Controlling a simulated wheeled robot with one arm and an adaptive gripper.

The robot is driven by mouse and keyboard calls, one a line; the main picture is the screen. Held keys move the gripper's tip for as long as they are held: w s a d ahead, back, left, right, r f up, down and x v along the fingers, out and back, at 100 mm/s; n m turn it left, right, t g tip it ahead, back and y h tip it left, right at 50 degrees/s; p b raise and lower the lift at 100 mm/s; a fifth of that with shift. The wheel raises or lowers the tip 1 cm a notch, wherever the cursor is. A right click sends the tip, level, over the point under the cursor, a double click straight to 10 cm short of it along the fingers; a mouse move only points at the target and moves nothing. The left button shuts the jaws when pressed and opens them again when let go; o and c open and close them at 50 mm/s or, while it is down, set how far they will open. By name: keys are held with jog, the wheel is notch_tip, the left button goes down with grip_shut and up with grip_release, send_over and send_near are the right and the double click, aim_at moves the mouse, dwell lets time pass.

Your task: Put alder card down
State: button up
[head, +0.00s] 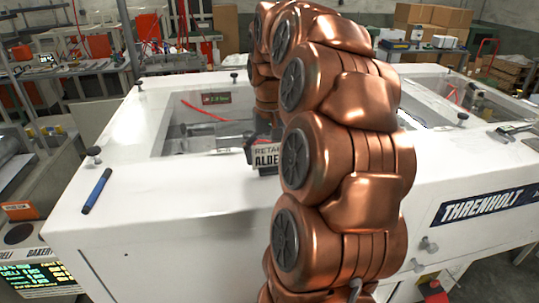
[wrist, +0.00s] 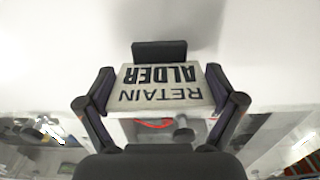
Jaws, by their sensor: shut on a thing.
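A dark block shows at the card's far edge in the wrist view. In the head view the card (head: 266,158) shows only in part, with my copper arm hiding its right side. My gripper (head: 262,140) is partly hidden there too. The card is over or in front of the white machine's top (head: 190,190); I cannot tell whether it touches.
The white machine, marked "THRENHOLT", has a clear window (head: 195,125) in its top. A blue marker (head: 97,191) lies on its left part. Small black knobs (head: 94,154) stand on the top. The white surface between marker and arm is clear. Boxes (head: 432,25) stand behind.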

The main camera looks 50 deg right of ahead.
jog(key=shift+f, duration=0.5)
jog(key=shift+f, duration=0.25)
jog(key=o, duration=0.7)
jog(key=shift+r, duration=0.1)
jog(key=shift+c, duration=0.2)
